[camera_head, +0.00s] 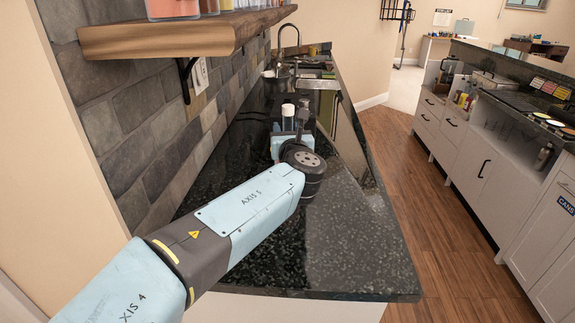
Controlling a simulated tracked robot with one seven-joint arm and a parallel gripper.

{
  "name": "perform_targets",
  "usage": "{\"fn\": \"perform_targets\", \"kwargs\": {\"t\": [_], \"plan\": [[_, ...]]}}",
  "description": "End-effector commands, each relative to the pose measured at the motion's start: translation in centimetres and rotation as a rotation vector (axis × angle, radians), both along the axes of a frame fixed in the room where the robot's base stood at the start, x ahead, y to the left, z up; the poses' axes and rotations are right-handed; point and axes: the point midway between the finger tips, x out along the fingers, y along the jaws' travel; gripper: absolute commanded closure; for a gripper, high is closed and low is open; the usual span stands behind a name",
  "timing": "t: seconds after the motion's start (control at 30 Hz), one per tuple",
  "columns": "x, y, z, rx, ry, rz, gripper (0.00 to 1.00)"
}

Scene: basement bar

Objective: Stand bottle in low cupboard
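My arm reaches out over the dark speckled counter. My gripper (296,116) is at its far end, mostly hidden behind my wrist, so I cannot tell whether its fingers are open or shut. A bottle with a white cap (288,110) shows right at the gripper; its lower part is hidden, and I cannot tell whether it is held or stands behind. White low cupboards (487,168) line the right side, with drawers, doors with dark handles and an open compartment (515,130). I cannot tell which cupboard the task means.
The dark counter (345,245) is bare at its near end. A sink and tap (290,35) are at its far end. A wooden shelf (185,32) with jars overhangs on the left, by the stone wall. The wooden floor (430,220) between counter and cupboards is clear.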

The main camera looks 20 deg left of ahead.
Motion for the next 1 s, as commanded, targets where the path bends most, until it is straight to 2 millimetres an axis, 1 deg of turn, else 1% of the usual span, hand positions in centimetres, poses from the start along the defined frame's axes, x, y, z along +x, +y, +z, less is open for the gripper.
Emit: {"fn": "perform_targets", "kwargs": {"t": [0.03, 0.07, 0.47, 1.0], "plan": [[0.06, -0.06, 0.01, 0.000, 0.000, -0.001, 0.59], [0.07, -0.09, 0.01, 0.000, 0.000, -0.002, 0.62], [0.16, -0.18, -0.03, 0.000, 0.001, -0.003, 1.00], [0.17, -0.20, -0.10, -0.001, 0.002, -0.003, 1.00]]}}
